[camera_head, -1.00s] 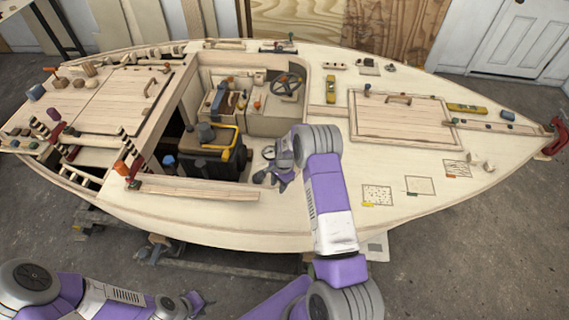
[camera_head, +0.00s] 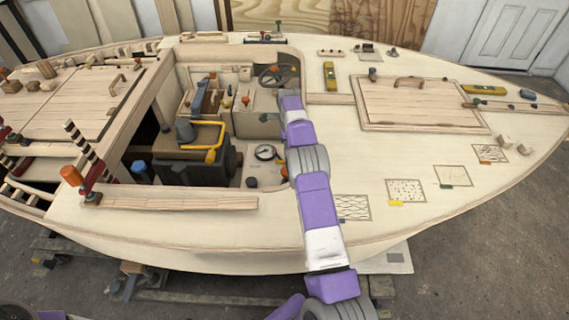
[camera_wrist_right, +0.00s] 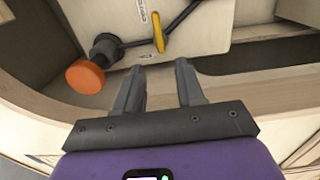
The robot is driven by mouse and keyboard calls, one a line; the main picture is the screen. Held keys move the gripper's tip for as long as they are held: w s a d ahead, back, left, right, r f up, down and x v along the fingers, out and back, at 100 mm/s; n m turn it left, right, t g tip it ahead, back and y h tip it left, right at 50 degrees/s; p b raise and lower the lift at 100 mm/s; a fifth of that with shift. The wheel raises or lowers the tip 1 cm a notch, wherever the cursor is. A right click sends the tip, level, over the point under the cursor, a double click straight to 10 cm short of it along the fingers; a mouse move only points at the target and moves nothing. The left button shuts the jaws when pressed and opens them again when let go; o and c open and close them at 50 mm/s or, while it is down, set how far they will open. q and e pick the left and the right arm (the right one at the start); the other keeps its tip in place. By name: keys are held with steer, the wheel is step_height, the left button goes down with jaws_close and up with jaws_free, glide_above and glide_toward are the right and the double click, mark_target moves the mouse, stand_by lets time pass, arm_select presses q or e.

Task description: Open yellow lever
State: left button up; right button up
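In the right wrist view, a small yellow lever (camera_wrist_right: 158,32) sits on a dark pipe fitted to a pale panel. An orange knob (camera_wrist_right: 86,77) on a dark fitting is at the pipe's left end. My right gripper (camera_wrist_right: 159,78) is open and empty, and the lever shows just beyond the gap between its fingers, apart from them. In the head view my right arm reaches into the cockpit below the steering wheel; its fingers cannot be made out there. My left gripper is out of view.
The steering wheel (camera_head: 272,76) is close to my right wrist. An engine with a yellow bar (camera_head: 211,155) stands left of my arm in the cockpit. A wooden rim (camera_wrist_right: 235,88) crosses the wrist view behind the fingers. The hull deck (camera_head: 290,235) surrounds the opening.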

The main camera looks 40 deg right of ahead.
mark_target(283, 163)
steer(key=shift+f, duration=0.4)
step_height(283, 163, down, 7)
steer(key=shift+r+b, duration=0.1)
steer(key=shift+b, duration=1.1)
jaws_close()
